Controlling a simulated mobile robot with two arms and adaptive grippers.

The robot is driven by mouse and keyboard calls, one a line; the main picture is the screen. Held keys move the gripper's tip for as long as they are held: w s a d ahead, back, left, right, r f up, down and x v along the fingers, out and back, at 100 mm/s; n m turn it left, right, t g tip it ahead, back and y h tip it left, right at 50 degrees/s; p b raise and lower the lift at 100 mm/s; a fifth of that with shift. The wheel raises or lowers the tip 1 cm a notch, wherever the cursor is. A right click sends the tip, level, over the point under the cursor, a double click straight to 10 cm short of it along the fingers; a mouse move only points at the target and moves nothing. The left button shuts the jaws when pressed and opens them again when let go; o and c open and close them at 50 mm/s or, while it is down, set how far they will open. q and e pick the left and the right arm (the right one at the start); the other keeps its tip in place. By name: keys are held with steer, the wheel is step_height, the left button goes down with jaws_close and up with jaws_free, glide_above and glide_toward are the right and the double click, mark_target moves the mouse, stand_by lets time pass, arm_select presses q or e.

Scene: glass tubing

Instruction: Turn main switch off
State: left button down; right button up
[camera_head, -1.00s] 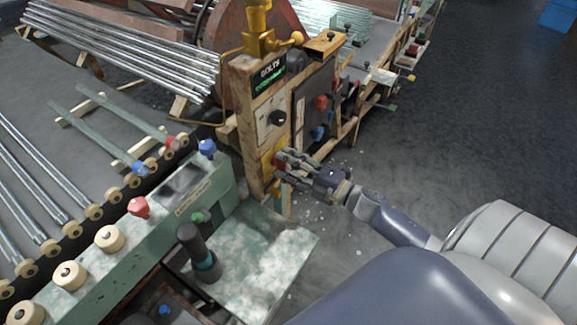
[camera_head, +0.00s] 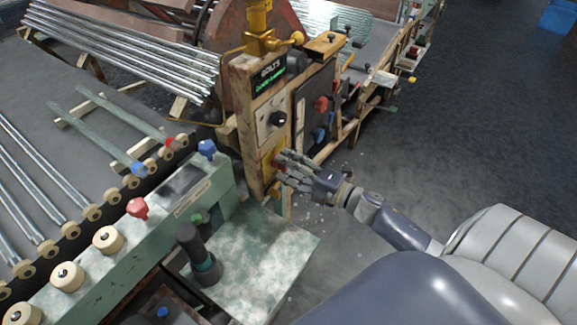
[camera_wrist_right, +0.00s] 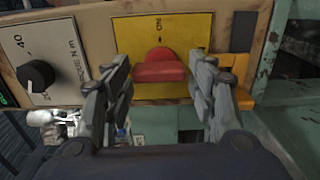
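The main switch is a red knob (camera_wrist_right: 160,68) on a yellow plate (camera_wrist_right: 180,27). The plate sits low on the front of a wooden control post (camera_head: 245,130). In the wrist view an "ON" mark stands above the knob. My right gripper (camera_head: 281,165) is at the yellow plate, with its fingers apart. In the wrist view one finger is left and one right of the knob, with gaps that look clear on both sides. In the head view the fingers partly cover the knob. My left gripper is not in view.
A green console (camera_head: 150,235) with a dark upright handle (camera_head: 190,242) stands left. Open floor lies right.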

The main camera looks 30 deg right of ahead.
stand_by(0.3)
steer(key=v, duration=1.2)
steer(key=s+d+f+m+g+h, duration=0.15)
steer(key=f+m, duration=0.25)
steer(key=f, duration=0.6)
steer(key=s+f+m+g+h, duration=0.25)
steer(key=f+m, duration=0.25)
steer(key=f, duration=0.4)
steer(key=s+d+f+m+g+h, duration=0.1)
steer(key=s+f+m+h, duration=0.25)
steer(key=f, duration=0.65)
steer(key=s+a+f+m+g, duration=0.4)
steer(key=s+a+f, duration=0.3)
steer(key=s+f, duration=0.3)
steer(key=s+a+f+m+g, duration=0.4)
steer(key=s+a+f+g, duration=0.2)
steer(key=s+f, duration=0.5)
steer(key=s+a, duration=0.2)
steer(key=s, duration=0.2)
steer(key=shift+a+g, duration=0.3)
